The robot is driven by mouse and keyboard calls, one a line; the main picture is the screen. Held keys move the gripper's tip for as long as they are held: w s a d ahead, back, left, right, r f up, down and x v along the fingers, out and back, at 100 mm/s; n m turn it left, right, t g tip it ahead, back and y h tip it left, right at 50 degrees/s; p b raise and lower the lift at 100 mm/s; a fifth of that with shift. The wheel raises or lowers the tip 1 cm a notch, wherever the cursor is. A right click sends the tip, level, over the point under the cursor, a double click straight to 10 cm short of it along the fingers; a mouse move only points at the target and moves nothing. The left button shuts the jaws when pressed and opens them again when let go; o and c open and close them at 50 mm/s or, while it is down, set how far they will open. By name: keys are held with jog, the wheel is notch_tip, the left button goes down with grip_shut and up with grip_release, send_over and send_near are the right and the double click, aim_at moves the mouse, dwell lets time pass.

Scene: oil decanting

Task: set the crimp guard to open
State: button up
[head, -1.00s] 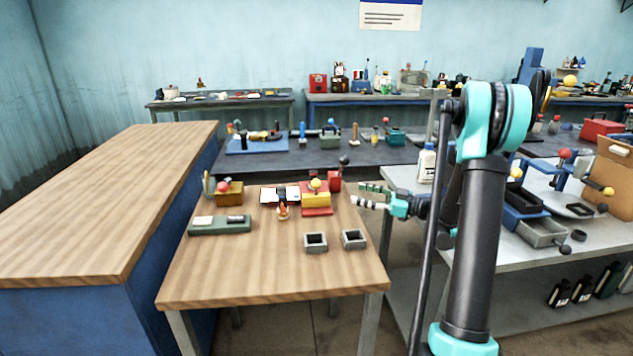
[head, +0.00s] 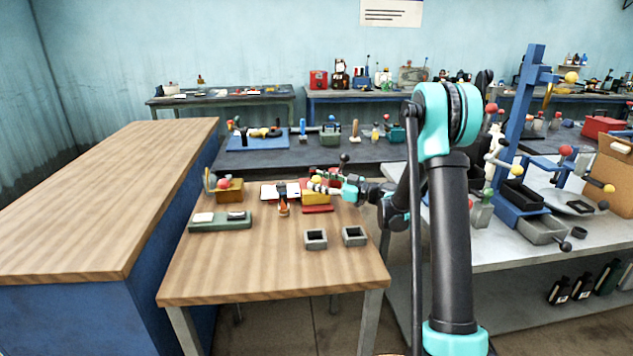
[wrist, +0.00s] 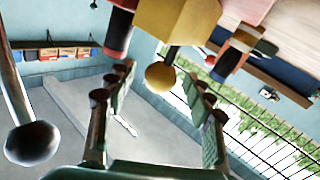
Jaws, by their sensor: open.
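A yellow block (head: 316,199) with a red base plate (head: 317,209) stands near the back right of the wooden table. No label is readable, so I cannot confirm that it is the crimp guard. In the wrist view, the yellow block (wrist: 172,20) carries a yellow ball knob (wrist: 160,78). My gripper (head: 322,186) is at the yellow block and covers its knob in the head view. In the wrist view, my gripper (wrist: 163,88) is open, with the knob between the fingertips and a gap on each side.
A dark ball on a rod (wrist: 32,143) is close on the left in the wrist view. An orange and dark item (head: 283,203) stands left of the yellow block. A green tray (head: 220,221) and two grey open boxes (head: 316,239) are nearer. The front of the wooden table (head: 265,275) is clear.

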jog(key=shift+w+a, duration=0.25)
jog(key=shift+a, duration=0.35)
grip_shut()
